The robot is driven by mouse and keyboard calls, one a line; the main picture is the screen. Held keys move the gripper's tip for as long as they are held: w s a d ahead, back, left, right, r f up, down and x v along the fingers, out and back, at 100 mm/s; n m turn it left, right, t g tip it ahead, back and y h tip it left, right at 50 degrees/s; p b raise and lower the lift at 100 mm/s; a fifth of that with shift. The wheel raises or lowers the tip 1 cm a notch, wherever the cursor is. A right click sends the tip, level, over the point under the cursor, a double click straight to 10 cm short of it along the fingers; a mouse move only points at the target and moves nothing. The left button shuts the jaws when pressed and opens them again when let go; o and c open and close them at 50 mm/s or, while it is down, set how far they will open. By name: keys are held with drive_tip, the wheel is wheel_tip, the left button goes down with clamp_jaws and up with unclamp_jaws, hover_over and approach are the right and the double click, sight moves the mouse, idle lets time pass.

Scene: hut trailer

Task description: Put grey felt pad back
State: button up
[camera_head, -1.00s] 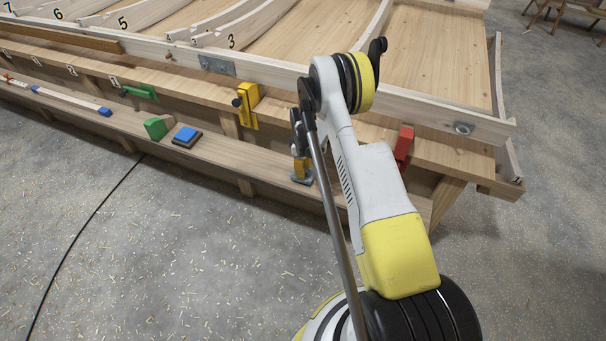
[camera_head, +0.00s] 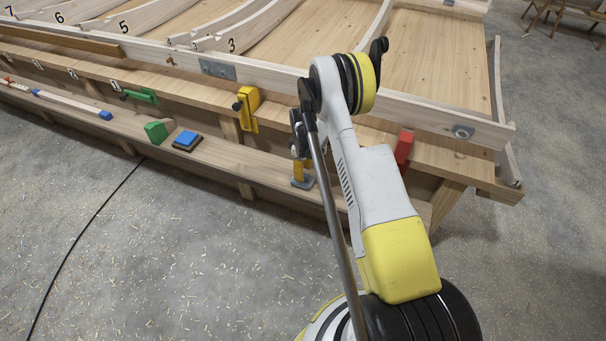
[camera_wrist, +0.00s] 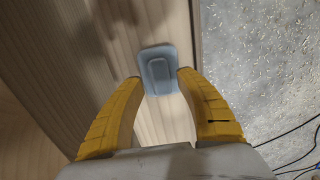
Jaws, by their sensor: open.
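The grey felt pad (camera_wrist: 158,68) lies on the wooden ledge (camera_wrist: 170,122) in the wrist view, with a raised narrower block along its middle. In the head view the pad (camera_head: 303,183) shows at the foot of my gripper (camera_head: 300,168), on the lower ledge of the bench. My gripper's yellow fingers (camera_wrist: 158,76) are open in the wrist view, one tip on each side of the pad's near part. I cannot tell whether the fingertips touch it. In the head view my arm hides part of the ledge.
A blue-topped block (camera_head: 187,140) and a green wedge (camera_head: 156,132) stand further left on the ledge. A yellow clamp (camera_head: 247,108), a green clamp (camera_head: 141,95) and a red clamp (camera_head: 404,147) sit along the bench edge. The concrete floor (camera_head: 190,250) in front is clear except for shavings and a cable.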

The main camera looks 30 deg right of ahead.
drive_tip(key=s+a+r+m+t+p, duration=0.1)
drive_tip(key=s+a+r, duration=0.15)
drive_tip(key=r, duration=0.95)
drive_tip(key=s+a+r+m+t+p, duration=0.1)
drive_tip(key=a+r, duration=0.3)
drive_tip(key=r, duration=0.8)
drive_tip(key=s+a+r+m+t+p, duration=0.1)
drive_tip(key=s+a+r, duration=0.15)
drive_tip(key=r, duration=0.95)
drive_tip(key=s+a+r+m+t, duration=0.1)
drive_tip(key=s+a+r, duration=0.2)
drive_tip(key=s, duration=0.4)
drive_tip(key=s+a+r+m+t, duration=0.1)
drive_tip(key=s+a+r+m, duration=0.1)
drive_tip(key=s, duration=0.5)
drive_tip(key=s+a+r+m+t, duration=0.1)
drive_tip(key=s+a+r+t, duration=0.1)
drive_tip(key=s, duration=0.5)
drive_tip(key=shift+a+r+m, duration=0.3)
drive_tip(key=shift+a+r, duration=0.5)
drive_tip(key=shift+a, duration=0.35)
drive_tip(key=shift+s, duration=0.1)
